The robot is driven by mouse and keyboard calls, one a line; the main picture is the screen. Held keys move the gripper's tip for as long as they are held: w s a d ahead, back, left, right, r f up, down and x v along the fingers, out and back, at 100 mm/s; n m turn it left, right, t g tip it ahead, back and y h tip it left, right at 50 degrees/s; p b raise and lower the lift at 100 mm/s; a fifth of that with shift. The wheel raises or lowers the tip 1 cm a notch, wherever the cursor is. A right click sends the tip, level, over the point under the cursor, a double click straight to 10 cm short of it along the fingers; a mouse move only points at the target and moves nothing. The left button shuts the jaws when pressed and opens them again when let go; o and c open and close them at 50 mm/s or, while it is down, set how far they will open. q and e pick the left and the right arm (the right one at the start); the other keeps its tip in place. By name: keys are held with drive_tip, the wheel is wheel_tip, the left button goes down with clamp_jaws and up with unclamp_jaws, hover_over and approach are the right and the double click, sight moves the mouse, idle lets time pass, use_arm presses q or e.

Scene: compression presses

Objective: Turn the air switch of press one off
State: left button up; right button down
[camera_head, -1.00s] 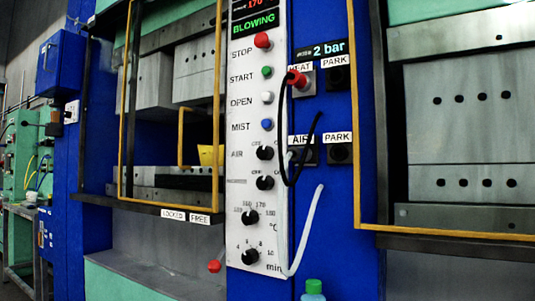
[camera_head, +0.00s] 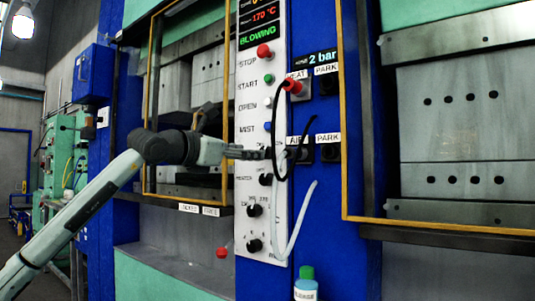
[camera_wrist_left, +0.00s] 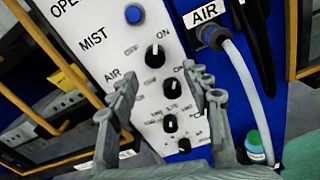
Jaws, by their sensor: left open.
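The control panel (camera_head: 248,210) of the press carries the air switch. In the left wrist view the air switch (camera_wrist_left: 155,55) is a black round knob between its OFF and ON labels, right of the word AIR. Its pointer appears turned toward ON, but this is small. My left gripper (camera_wrist_left: 165,84) is open and empty, its fingers spread to either side below the knob in the picture, apart from it. In the head view my left gripper (camera_head: 258,153) reaches in from the left and hides the air switch. My right gripper is not in view.
The AIR socket (camera_wrist_left: 212,36) holds a plug with a white hose, right of the panel. A black cable (camera_head: 279,140) loops near the gripper. Yellow-framed guards (camera_head: 345,150) flank the panel. A green-capped bottle (camera_head: 306,284) stands below.

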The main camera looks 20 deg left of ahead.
sight(267, 152)
use_arm(q)
drive_tip(key=p+x, duration=0.2)
drive_tip(key=x, duration=0.5)
drive_tip(key=shift+w+a+r, duration=0.15)
drive_tip(key=shift+w+a, duration=0.05)
drive_tip(key=shift+w, duration=0.25)
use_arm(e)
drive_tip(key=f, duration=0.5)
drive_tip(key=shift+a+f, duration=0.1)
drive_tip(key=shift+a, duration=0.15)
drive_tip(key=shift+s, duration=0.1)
use_arm(q)
clamp_jaws()
